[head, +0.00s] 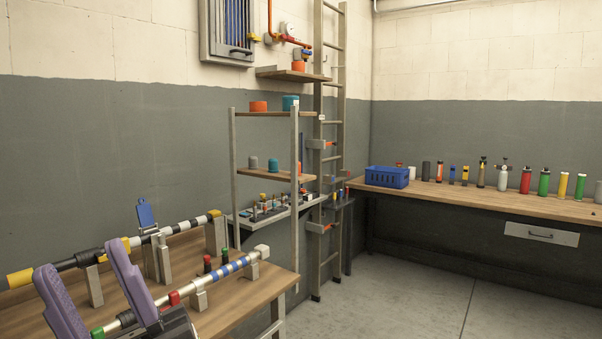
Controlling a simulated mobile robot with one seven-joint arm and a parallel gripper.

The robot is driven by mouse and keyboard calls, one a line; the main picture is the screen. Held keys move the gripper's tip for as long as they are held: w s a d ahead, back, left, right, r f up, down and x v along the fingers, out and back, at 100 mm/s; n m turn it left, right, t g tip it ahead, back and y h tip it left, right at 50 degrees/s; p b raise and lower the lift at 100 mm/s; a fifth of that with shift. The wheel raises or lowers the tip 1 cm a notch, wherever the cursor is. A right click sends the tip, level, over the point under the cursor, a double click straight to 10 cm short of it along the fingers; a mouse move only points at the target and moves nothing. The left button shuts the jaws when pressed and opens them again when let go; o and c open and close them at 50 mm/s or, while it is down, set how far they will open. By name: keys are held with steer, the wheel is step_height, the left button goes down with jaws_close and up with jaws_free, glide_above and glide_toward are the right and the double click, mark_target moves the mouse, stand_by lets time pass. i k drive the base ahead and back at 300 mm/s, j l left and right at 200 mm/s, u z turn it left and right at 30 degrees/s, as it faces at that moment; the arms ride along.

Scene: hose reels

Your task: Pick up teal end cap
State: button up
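Two teal pieces could be the teal end cap. I cannot tell which is the end cap. My gripper (80,257), with two purple fingers, is at the lower left, in front of the workbench. Its fingers are spread apart and no held object shows between them. Both teal pieces are well beyond it, up and to the right.
The workbench (232,301) carries striped rods on supports. An orange cap (258,106) shares the upper shelf. A lower shelf holds small parts. A ladder (333,130) stands right of the rack. A long table (480,199) at right holds a blue basket (387,177) and several cylinders. The floor between is clear.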

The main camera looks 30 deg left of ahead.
mark_target(273, 163)
steer(key=i+l+u, duration=0.1)
steer(key=i+u, duration=0.2)
steer(key=i, duration=0.25)
steer(key=i+l+u, duration=0.3)
steer(key=i, duration=0.25)
steer(key=i+l+u, duration=0.15)
steer(key=i+u, duration=0.15)
steer(key=u, duration=0.15)
steer(key=i+l+u, duration=0.25)
steer(key=u, duration=0.25)
steer(key=i+l+u, duration=0.2)
steer(key=l+u, duration=0.25)
steer(key=i+l+u, duration=0.15)
steer(key=l+u, duration=0.95)
steer(key=l, duration=0.2)
steer(key=i+l, duration=0.1)
steer(key=l, duration=0.25)
steer(key=i+l+u, duration=0.15)
steer(key=l, duration=0.6)
